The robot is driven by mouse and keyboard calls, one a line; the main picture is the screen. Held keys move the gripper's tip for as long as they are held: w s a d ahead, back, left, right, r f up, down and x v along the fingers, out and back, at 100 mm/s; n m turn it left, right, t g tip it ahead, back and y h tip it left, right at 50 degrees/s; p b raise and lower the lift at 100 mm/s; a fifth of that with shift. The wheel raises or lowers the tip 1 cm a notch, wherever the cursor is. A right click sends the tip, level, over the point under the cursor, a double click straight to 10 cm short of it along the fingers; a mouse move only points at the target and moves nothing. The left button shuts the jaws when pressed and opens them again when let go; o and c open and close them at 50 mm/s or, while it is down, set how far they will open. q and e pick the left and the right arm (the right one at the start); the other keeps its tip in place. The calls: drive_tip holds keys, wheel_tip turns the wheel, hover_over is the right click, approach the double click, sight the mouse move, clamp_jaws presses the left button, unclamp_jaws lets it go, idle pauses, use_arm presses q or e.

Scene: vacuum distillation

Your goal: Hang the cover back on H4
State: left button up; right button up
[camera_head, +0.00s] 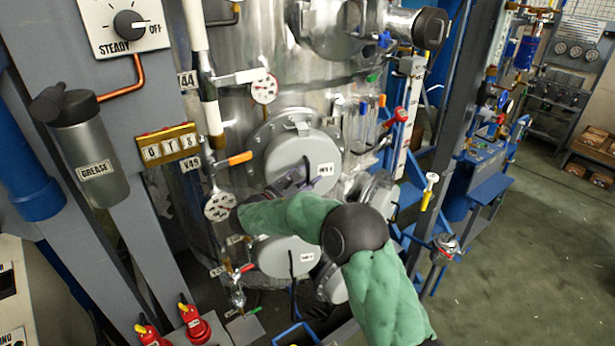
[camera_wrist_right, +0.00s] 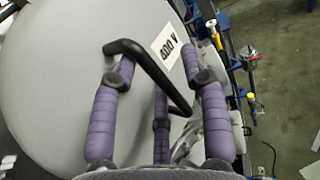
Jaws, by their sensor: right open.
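A grey round cover (camera_head: 290,155) with a black bar handle (camera_head: 307,172) and a small label sits at a ringed opening on the steel vessel. My right gripper (camera_head: 288,182) is in front of its lower part, and my forearm hides some of it. No readable label names H4. My left gripper is not in view.
A second grey cover (camera_head: 275,258) with a handle is lower on the vessel. A gauge (camera_head: 219,206) and an orange-handled valve (camera_head: 240,158) are close left of my gripper. A blue frame with a grey post (camera_head: 445,140) stands at right. Open floor (camera_head: 520,260) lies beyond.

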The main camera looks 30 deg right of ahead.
drive_tip(key=v, duration=1.2)
